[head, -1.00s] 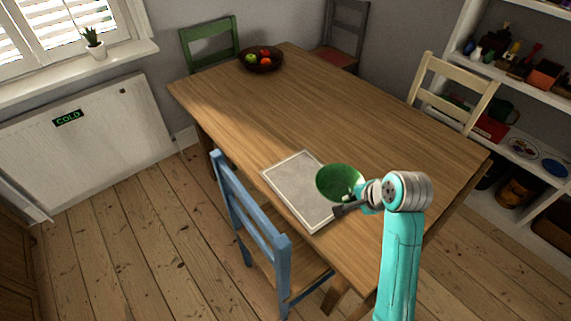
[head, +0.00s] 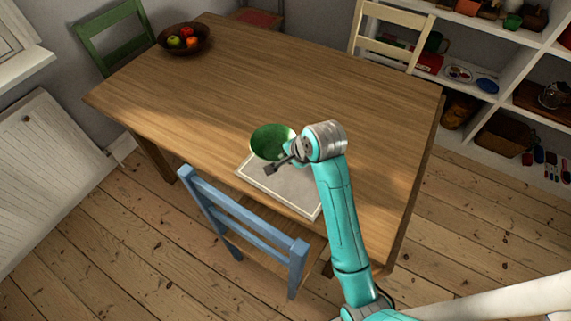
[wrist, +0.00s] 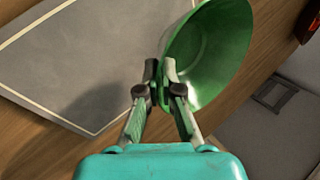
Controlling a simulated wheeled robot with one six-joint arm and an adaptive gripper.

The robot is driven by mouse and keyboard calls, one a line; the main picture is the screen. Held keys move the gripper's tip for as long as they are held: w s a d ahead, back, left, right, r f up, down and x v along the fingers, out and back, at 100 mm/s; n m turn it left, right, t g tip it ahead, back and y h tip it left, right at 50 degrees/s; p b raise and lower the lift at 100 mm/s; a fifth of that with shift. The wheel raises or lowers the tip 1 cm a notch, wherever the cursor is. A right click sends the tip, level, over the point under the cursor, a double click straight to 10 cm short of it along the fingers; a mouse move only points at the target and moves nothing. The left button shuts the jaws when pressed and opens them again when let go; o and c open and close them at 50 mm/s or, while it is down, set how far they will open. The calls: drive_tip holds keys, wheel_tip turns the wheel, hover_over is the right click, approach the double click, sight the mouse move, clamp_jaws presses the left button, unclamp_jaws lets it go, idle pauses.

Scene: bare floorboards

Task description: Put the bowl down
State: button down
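The green bowl (head: 266,138) is held by its rim in my gripper (head: 284,165), tilted, over the far edge of a grey mat with a pale border (head: 287,187) on the wooden table. Whether the bowl touches the mat or table is not clear. In the wrist view, the two fingertips of my gripper (wrist: 160,76) close on the bowl's rim, and the bowl (wrist: 212,50) spreads up and to the right. The mat (wrist: 85,55) lies below and to the left, with a shadow on it.
A dark bowl of fruit (head: 185,40) stands at the table's far left corner. A blue chair (head: 240,225) is at the near side, a green chair (head: 115,38) at the left and a cream chair (head: 392,38) at the back. The middle of the tabletop (head: 290,75) is clear.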

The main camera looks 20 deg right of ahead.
drive_tip(key=shift+f, duration=2.15)
drive_tip(key=c, duration=1.3)
unclamp_jaws()
drive_tip(key=shift+f, duration=0.15)
drive_tip(key=v, duration=1.2)
